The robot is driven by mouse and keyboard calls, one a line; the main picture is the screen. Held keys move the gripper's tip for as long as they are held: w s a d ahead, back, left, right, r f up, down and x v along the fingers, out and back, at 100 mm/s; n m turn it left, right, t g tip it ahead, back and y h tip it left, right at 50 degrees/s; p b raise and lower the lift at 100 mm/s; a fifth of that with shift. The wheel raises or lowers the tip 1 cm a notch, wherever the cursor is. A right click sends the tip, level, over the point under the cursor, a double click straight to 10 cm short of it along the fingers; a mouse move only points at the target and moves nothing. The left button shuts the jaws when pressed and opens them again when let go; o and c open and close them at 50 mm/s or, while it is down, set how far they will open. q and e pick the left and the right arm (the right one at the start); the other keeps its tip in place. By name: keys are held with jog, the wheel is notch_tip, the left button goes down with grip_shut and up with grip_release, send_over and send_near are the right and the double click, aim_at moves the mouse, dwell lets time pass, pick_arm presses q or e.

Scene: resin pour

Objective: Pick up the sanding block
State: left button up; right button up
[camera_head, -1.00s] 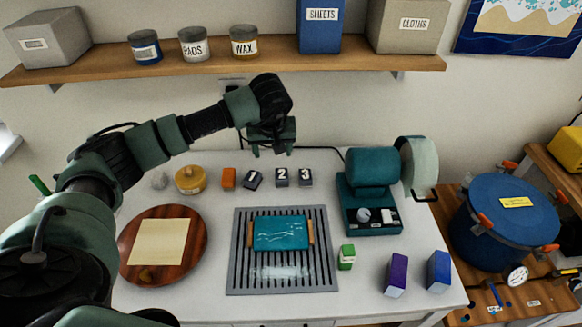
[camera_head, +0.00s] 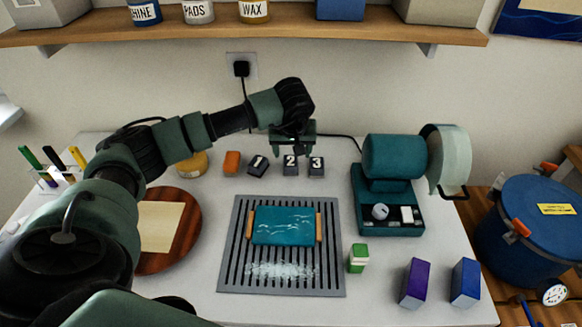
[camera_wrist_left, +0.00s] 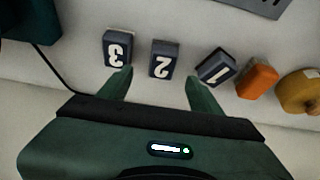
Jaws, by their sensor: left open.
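Three dark grey blocks with white number labels stand in a row at the back of the table: block 1 (camera_head: 258,166), block 2 (camera_head: 290,165) and block 3 (camera_head: 316,167). An orange block (camera_head: 232,162) sits left of them. My left gripper (camera_head: 294,153) is open and empty, above and behind the row near block 2. In the left wrist view block 2 (camera_wrist_left: 163,60) lies beyond the gap between the fingers, with block 3 (camera_wrist_left: 117,49) and block 1 (camera_wrist_left: 215,67) to its sides. The task's "sanding block" carries no readable name. My right gripper is not in view.
A slotted grey grate (camera_head: 232,270) holds a teal slab (camera_head: 283,225) with wooden side pieces. A teal machine (camera_head: 392,158) stands right of the blocks. A yellow round container (camera_head: 195,166) is to the left. A shelf (camera_head: 300,35) hangs above.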

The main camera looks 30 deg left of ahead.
aim_at(291, 161)
pick_arm(q)
jog(key=p+x, duration=0.2)
jog(key=x, duration=0.3)
jog(key=shift+a+f, duration=0.15)
jog(key=shift+a, duration=0.1)
jog(key=shift+w+f, duration=0.1)
jog(key=shift+f, duration=0.3)
grip_shut()
notch_tip(291, 161, up, 10)
jog(key=b, duration=0.2)
jog(key=shift+b, duration=0.3)
